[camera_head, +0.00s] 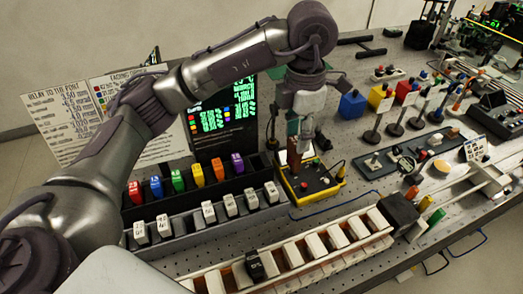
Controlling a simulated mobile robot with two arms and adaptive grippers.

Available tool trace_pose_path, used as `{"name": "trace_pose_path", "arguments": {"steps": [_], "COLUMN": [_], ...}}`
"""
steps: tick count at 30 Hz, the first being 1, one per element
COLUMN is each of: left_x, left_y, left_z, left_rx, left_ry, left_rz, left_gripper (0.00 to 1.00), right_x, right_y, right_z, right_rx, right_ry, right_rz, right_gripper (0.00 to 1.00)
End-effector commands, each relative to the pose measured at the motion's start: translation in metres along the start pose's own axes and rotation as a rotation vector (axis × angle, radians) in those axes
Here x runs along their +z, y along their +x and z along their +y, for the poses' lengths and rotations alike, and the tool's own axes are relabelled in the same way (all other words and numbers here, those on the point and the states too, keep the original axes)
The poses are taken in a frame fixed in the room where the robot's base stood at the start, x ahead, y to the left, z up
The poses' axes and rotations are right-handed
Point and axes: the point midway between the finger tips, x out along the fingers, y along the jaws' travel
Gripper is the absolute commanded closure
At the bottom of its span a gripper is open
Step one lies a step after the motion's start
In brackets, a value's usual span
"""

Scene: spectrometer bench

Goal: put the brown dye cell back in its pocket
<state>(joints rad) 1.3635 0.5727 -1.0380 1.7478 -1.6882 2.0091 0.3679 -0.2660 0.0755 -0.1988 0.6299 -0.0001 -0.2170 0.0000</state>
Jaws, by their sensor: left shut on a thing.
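My left gripper (299,134) reaches in from the left and points down over the yellow-edged instrument box (318,190). It is shut on a small brown piece, which I take to be the brown dye cell (294,160). The cell is upright at the box's back left; I cannot tell whether it touches the box. Which pocket belongs to the brown cell cannot be told. My right gripper is not in view.
A grey rack with white labelled blocks (208,212) stands in front of the coloured cells. A long white rail of blocks (315,244) runs along the front. A dark screen (240,115) stands behind. Small stands and coloured cubes (352,104) fill the right.

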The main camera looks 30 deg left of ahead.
Motion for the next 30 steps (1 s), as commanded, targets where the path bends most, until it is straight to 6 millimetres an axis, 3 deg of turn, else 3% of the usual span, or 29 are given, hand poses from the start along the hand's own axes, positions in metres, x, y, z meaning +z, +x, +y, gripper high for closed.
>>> {"name": "trace_pose_path", "arguments": {"steps": [2, 9, 12, 18, 23, 30], "left_x": [-0.004, -0.028, -0.037, -0.048, -0.050, -0.050], "left_y": [0.005, 0.034, 0.047, 0.065, 0.077, 0.106], "left_z": [0.008, 0.057, 0.076, 0.100, 0.103, 0.102], "left_rx": [-0.003, -0.002, -0.002, -0.001, -0.002, -0.001], "left_ry": [-0.003, -0.009, -0.007, -0.002, 0.000, 0.001], "left_rz": [0.003, 0.006, 0.006, 0.002, 0.004, 0.003], "left_gripper": [0.93, 0.93, 0.93, 0.93, 0.93, 0.93], "right_x": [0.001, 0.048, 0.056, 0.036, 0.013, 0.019], "right_y": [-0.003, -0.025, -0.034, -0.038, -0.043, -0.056], "right_z": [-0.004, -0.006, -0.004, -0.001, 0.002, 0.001], "right_rx": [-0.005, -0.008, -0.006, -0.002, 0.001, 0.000], "right_ry": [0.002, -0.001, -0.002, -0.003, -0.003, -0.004], "right_rz": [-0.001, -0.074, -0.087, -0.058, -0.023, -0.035], "right_gripper": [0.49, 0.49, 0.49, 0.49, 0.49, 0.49]}}
